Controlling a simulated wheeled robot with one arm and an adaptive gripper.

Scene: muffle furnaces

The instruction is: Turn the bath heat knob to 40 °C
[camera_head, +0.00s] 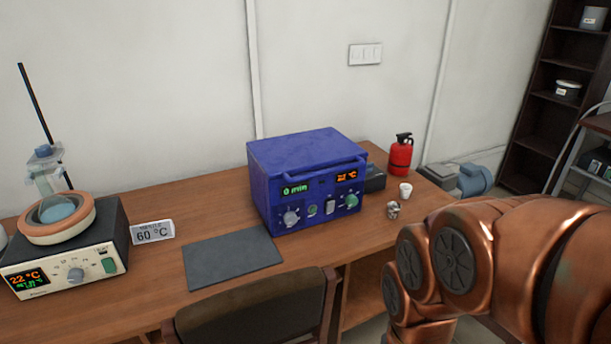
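The heating bath (85,262) is a cream and black unit at the far left of the desk, with an orange-brown round bowl (60,228) on top. Its front panel has a display (27,280) with an orange line that seems to read 22 °C and a smaller green line. A grey knob (75,273) sits in the middle of that panel with small marks around it; its pointer direction is too small to tell. My copper-coloured arm fills the lower right, far from the bath. My gripper is out of view.
A chair back (255,312) stands at the desk's front edge. A red extinguisher (400,155) and small cups are at right.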

